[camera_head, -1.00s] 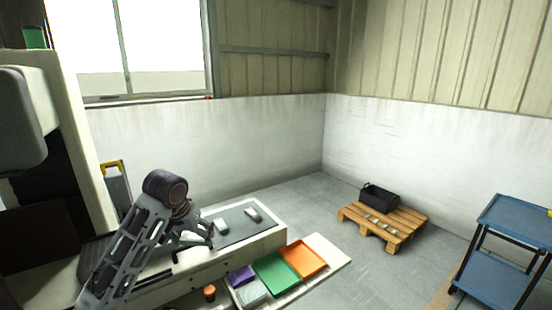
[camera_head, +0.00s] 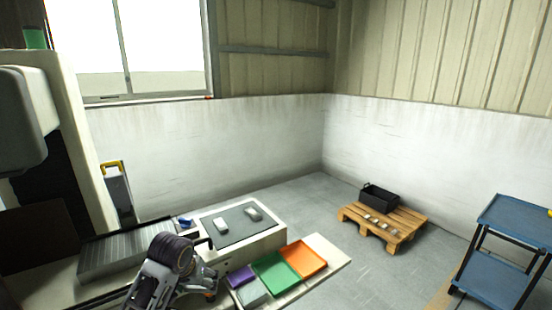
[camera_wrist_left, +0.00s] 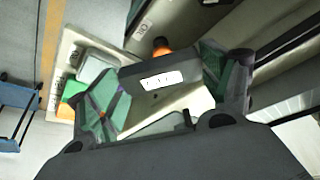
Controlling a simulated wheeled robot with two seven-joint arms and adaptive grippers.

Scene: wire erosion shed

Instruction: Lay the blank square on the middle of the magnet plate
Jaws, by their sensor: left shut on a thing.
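My left gripper (camera_head: 203,270) is low over the front of the bench, right of the ribbed grey plate (camera_head: 128,250), which looks like the magnet plate. In the head view the piece is hidden by the gripper and arm. The ribbed plate shows bare metal on its visible part. The gripper is apart from it. My right gripper is not in view.
A dark mat (camera_head: 237,237) with two light blocks lies right of the ribbed plate. Purple (camera_head: 240,275), green (camera_head: 274,272) and orange (camera_head: 304,259) trays stand at the front right. A pallet (camera_head: 385,229) with a black bin and a blue cart (camera_head: 508,250) stand farther right.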

